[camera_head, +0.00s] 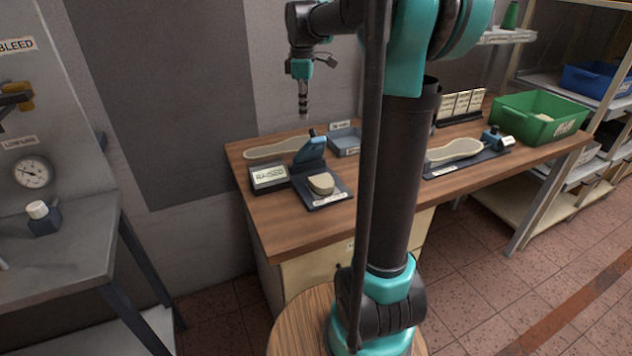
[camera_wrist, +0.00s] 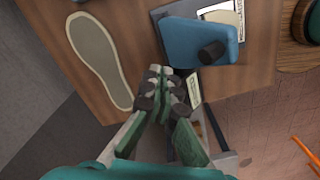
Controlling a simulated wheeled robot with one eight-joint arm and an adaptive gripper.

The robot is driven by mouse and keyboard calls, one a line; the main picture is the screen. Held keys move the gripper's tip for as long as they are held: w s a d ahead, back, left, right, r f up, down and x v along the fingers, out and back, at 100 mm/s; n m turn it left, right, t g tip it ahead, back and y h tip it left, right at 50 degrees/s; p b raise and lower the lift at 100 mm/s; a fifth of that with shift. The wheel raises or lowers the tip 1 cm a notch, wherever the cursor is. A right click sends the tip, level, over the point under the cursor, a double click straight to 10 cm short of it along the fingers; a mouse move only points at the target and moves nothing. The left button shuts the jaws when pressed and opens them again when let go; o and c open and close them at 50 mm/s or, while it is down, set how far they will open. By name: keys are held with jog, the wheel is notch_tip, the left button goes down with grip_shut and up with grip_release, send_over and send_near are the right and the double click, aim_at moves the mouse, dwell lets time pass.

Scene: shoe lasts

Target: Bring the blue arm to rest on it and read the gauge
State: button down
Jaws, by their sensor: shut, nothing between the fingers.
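The blue arm (camera_head: 311,150) stands raised and tilted on a dark gauge base (camera_head: 338,197), with a dark knob near its top. A beige heel-shaped piece (camera_head: 321,184) lies on the base in front of it. The gauge display (camera_head: 269,177) beside it reads "RAISED". My gripper (camera_head: 303,115) is shut and empty, pointing down above and behind the blue arm. In the wrist view, the closed fingers (camera_wrist: 160,72) are beside the blue arm (camera_wrist: 190,42) and its black knob (camera_wrist: 211,52), with no clear contact.
A beige sole (camera_head: 277,148) lies behind the display; a grey-blue tray (camera_head: 345,141) is at the back. Right of my column are another sole (camera_head: 454,150) on a dark fixture and a green bin (camera_head: 540,117). Bare wood lies along the workbench's front left (camera_head: 280,235).

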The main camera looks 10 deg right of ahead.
jog(key=shift+w+a+r, duration=0.1)
jog(key=shift+w+r, duration=0.1)
jog(key=shift+r, duration=0.65)
jog(key=shift+w+d+r, duration=0.1)
jog(key=shift+w+r, duration=0.15)
jog(key=shift+r, duration=0.6)
jog(key=shift+w+a+r, duration=0.1)
jog(key=shift+w+r, duration=0.1)
jog(key=shift+r, duration=0.65)
